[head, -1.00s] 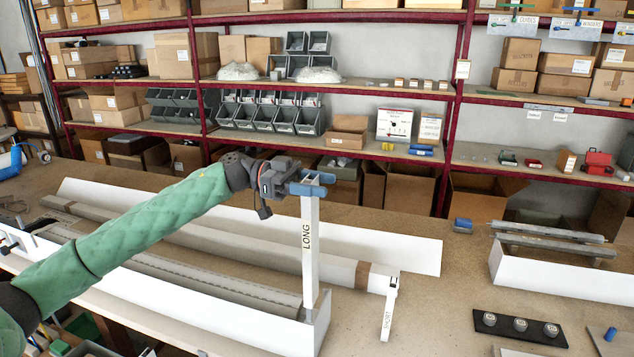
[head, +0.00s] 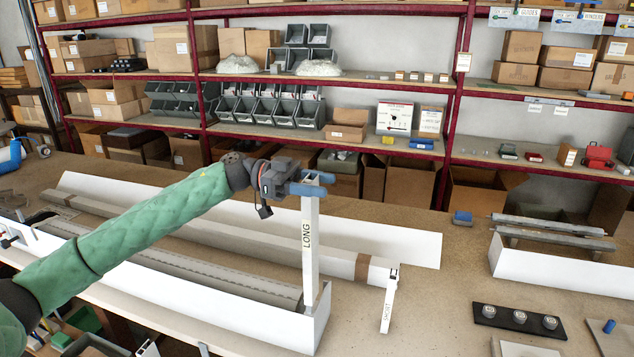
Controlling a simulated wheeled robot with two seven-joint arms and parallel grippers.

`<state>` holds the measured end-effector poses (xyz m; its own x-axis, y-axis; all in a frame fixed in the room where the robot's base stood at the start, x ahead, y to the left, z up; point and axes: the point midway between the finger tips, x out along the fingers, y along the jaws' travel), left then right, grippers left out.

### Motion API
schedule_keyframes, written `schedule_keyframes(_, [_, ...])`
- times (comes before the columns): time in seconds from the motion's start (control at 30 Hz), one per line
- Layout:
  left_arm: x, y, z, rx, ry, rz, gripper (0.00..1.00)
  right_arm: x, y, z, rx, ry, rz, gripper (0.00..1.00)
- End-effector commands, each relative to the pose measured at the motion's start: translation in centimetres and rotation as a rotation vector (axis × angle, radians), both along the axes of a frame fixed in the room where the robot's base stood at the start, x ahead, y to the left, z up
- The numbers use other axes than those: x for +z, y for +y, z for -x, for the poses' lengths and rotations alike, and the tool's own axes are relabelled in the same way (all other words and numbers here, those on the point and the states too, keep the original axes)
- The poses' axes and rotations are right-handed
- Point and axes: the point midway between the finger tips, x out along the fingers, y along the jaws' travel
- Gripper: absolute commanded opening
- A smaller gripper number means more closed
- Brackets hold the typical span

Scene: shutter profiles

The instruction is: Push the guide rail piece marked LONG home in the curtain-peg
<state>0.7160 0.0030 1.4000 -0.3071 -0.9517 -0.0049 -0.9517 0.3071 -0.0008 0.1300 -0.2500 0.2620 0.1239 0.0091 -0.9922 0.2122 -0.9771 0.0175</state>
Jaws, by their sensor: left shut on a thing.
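The guide rail piece marked LONG (head: 309,245) is a white, narrow bar standing upright at the right end of a long white box (head: 250,330). My left gripper (head: 313,186) is shut on its upper end, with blue fingers. Its lower end is at the slatted grey curtain (head: 200,268) in the box; I cannot tell how deeply it sits on the peg, which is hidden. A shorter white piece marked SHORT (head: 388,305) hangs slightly tilted at the end of a long grey tube (head: 250,243). My right gripper is not in view.
A second white box (head: 550,275) with grey profiles stands at the right. A black strip with several round knobs (head: 520,320) lies in front of it. Shelves with cartons and grey bins (head: 270,115) stand behind.

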Motion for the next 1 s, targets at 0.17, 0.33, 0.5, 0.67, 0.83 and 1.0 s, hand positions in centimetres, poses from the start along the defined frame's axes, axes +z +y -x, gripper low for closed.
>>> schedule_keyframes(0.17, [-0.4, 0.0, 0.0, 0.0, 0.0, 0.0, 0.09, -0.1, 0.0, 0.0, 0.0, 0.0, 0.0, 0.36])
schedule_keyframes(0.33, [-0.7, 0.0, 0.0, 0.0, 0.0, 0.0, 0.09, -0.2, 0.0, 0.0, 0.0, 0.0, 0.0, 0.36])
schedule_keyframes(0.5, [-1.1, 0.0, 0.0, 0.0, 0.001, 0.0, 0.09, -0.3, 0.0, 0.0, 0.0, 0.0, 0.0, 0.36])
schedule_keyframes(0.67, [-1.4, 0.0, 0.0, 0.0, 0.001, 0.0, 0.09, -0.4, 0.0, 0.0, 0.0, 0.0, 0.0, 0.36])
schedule_keyframes(0.83, [-1.7, 0.0, 0.0, 0.0, 0.001, 0.0, 0.09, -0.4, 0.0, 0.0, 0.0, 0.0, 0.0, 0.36])
schedule_keyframes(1.0, [-2.0, 0.0, 0.0, 0.0, 0.001, 0.0, 0.09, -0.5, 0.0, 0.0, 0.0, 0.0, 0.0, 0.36])
